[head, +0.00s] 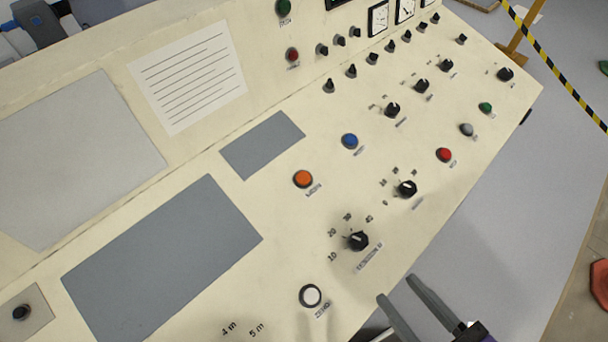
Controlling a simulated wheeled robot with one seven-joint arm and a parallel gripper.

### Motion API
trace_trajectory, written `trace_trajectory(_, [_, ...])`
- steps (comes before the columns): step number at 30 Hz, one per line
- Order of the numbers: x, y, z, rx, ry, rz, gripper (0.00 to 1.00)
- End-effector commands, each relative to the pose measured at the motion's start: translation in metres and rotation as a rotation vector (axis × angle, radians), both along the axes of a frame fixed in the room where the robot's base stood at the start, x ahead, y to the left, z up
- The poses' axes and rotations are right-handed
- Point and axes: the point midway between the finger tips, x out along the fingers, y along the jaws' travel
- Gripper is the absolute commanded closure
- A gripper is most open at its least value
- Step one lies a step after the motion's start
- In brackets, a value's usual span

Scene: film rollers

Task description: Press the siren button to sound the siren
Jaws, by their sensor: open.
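A cream control panel (310,230) runs diagonally across the view. Its round push buttons are orange (303,179), blue (350,141), red (444,155), grey (466,129), green (485,107) and white (311,295). Their labels are too small and blurred for me to tell which is the siren button. My gripper (396,288) is at the lower right by the panel's front edge. Its two fingers are apart with nothing between them. The white button is the nearest button, to the left of the fingertips. I see no contact with any button.
Black rotary knobs (358,241) and several small toggles stand up from the panel. Dials (378,18) line the back upright part. A white lined sheet (187,76) lies at the upper left. Yellow-black tape (555,66) hangs at the right above grey floor.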

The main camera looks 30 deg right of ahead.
Motion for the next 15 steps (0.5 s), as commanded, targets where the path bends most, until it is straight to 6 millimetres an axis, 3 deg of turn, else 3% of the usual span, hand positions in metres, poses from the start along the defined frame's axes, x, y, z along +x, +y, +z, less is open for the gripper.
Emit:
trace_trajectory(1, [0.0,0.0,0.0,0.0,0.0,0.0,0.68])
trace_trajectory(6, [0.0,0.0,0.0,0.0,0.0,0.0,1.0])
trace_trajectory(15, [0.0,0.0,0.0,0.0,0.0,0.0,1.0])
